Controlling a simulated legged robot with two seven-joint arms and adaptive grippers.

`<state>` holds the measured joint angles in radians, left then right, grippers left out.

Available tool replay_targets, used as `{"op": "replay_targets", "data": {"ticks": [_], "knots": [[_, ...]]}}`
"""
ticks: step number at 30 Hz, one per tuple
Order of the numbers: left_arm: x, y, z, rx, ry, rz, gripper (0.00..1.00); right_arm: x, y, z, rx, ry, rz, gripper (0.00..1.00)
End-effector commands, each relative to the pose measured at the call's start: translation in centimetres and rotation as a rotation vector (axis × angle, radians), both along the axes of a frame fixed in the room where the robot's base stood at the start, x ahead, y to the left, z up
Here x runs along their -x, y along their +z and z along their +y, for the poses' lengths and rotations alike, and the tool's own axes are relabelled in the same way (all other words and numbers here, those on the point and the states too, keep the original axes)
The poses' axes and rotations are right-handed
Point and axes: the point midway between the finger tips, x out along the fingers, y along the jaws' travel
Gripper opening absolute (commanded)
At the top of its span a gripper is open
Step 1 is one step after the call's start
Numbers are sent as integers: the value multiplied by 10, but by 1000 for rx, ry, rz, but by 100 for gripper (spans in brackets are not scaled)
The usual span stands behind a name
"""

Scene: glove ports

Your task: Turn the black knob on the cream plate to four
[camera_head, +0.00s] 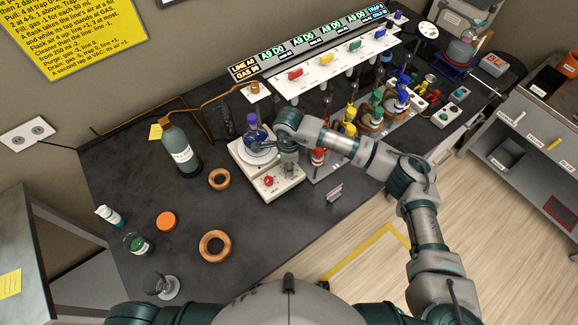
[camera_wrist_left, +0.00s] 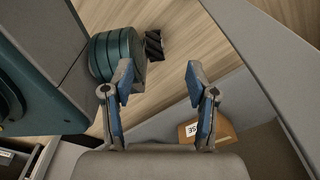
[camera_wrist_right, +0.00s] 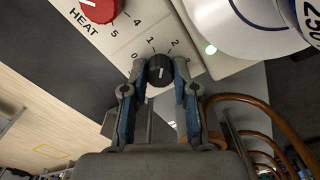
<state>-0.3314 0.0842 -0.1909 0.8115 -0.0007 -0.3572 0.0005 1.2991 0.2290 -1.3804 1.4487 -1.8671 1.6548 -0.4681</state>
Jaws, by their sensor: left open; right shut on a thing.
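The cream plate (camera_head: 276,189) is a hotplate stirrer on the dark bench, with a flask (camera_head: 254,132) of blue liquid on its round top. In the right wrist view the black knob (camera_wrist_right: 159,70) sits between the fingertips of my right gripper (camera_wrist_right: 160,72), which is shut on it. The marks 0, 1 and 2 show around the knob; higher marks are hidden by the fingers. A short white line on the knob points roughly up, near 1 and 2; its exact setting is unclear. My left gripper (camera_wrist_left: 160,82) is open and empty above the floor.
The red HEAT knob (camera_wrist_right: 98,8) is beside the black one. A large bottle (camera_head: 181,150) and cork rings (camera_head: 214,246) stand left of the plate. Coloured valves (camera_head: 351,112) crowd its right side. A cardboard box (camera_wrist_left: 208,130) is below my left gripper.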

Motion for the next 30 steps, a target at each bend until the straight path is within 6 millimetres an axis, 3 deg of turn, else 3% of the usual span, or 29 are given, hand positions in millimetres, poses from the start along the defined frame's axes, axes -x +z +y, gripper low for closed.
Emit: {"op": "replay_targets", "data": {"ticks": [12, 30], "knots": [[-30, 6, -6, 3, 4, -14, 58, -1, 0, 1, -4, -394, -2, 0], [-47, 13, -10, 5, 6, -21, 58, -2, 1, 1, -5, -966, -4, 0]]}}
